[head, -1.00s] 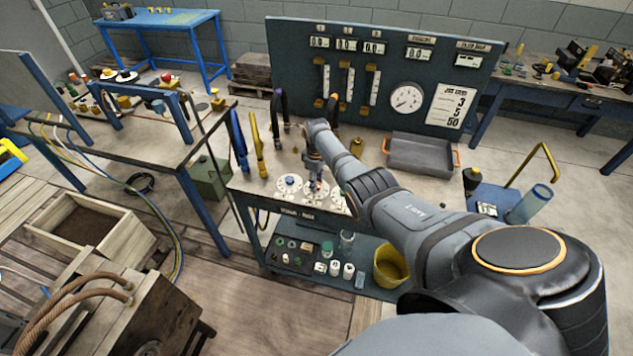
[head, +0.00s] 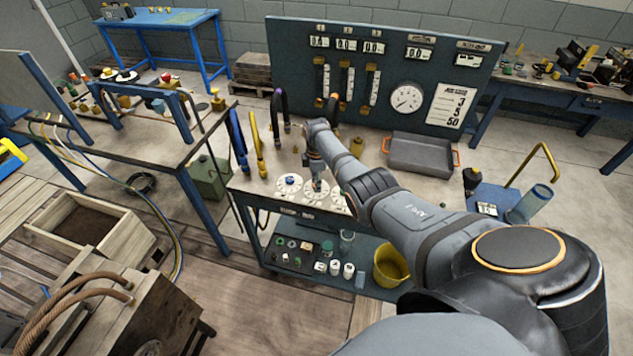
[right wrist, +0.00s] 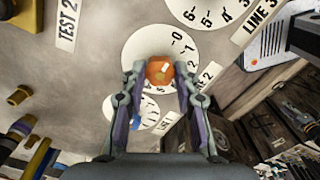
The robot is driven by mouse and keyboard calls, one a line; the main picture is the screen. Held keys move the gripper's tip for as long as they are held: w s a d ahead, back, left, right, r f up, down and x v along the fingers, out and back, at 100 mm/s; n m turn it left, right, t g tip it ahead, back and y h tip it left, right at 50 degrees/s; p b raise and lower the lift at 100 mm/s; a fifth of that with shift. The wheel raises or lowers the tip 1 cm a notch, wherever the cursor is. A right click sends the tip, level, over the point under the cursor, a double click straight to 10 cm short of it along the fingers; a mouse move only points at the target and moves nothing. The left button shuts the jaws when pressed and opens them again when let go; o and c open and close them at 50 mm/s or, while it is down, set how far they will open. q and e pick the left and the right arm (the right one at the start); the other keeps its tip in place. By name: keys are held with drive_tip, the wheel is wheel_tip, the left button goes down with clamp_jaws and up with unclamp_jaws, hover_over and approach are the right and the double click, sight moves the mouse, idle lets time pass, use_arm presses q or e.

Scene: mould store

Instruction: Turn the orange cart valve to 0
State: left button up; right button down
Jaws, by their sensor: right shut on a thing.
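The orange valve knob (right wrist: 159,70) sits on a white numbered dial (right wrist: 140,47) in the right wrist view. A pale mark shows on its top, towards the upper right, and the dial's 0 lies above and right of the knob. My right gripper (right wrist: 158,76) is shut on the knob, one finger on each side. In the head view my right gripper (head: 317,184) stands over the middle dial (head: 310,196) on the cart top (head: 262,183) and hides the knob. My left gripper is not in view.
A dial with a blue knob (head: 290,180) lies just left of my gripper. Coloured hoses (head: 238,145) stand at the cart's left. A gauge panel (head: 440,75) rises behind, with a grey tray (head: 422,153) before it. A yellow bucket (head: 390,267) is on the lower shelf.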

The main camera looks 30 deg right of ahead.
idle(0.5)
drive_tip(key=c, duration=1)
unclamp_jaws()
wheel_tip(320, 180, up, 12)
